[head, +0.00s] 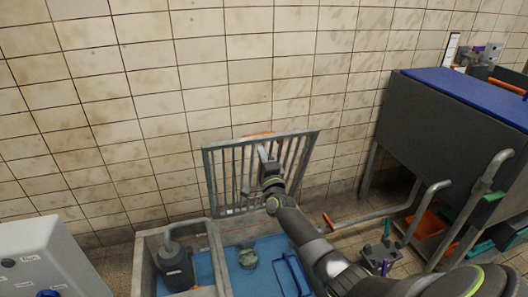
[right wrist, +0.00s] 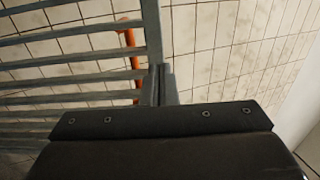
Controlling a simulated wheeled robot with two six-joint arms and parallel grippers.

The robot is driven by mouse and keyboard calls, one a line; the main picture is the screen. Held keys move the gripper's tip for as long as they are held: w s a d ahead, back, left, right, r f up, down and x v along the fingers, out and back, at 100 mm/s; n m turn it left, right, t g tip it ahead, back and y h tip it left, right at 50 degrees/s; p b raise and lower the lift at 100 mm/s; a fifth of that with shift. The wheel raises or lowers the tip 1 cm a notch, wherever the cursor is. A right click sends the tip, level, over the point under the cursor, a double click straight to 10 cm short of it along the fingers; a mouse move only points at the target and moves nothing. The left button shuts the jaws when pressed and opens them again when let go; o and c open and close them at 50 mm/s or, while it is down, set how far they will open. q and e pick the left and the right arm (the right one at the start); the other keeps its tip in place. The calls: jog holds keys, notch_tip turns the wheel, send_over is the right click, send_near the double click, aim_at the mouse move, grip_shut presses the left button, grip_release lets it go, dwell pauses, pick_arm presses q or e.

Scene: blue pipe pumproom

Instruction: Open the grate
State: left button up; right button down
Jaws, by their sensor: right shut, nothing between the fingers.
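The grate (head: 228,180), a grey metal frame with parallel bars, stands steeply raised at the back of a grey box (head: 140,262), near the tiled wall. In the right wrist view its bars (right wrist: 60,80) fill the left side. An orange handle (head: 258,134) shows at its top edge, partly hidden, and also in the right wrist view (right wrist: 134,60) behind the bars. My right gripper (head: 266,156) is shut and empty, in front of the grate's upper part. In the right wrist view its fingers (right wrist: 158,84) overlap the frame's side bar; I cannot tell whether they touch. My left gripper is out of view.
The box holds a dark pump-like item (head: 176,264), a greenish object (head: 248,258) and a blue wire handle (head: 290,276). A dark bench with a blue top (head: 470,88) and bent grey pipes (head: 432,200) stand at right. A grey cabinet (head: 50,262) is at lower left.

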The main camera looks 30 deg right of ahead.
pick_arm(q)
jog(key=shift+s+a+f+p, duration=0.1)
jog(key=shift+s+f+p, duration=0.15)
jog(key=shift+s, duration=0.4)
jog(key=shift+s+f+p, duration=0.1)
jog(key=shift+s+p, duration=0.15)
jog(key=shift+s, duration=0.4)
pick_arm(e)
jog(key=v, duration=1.1)
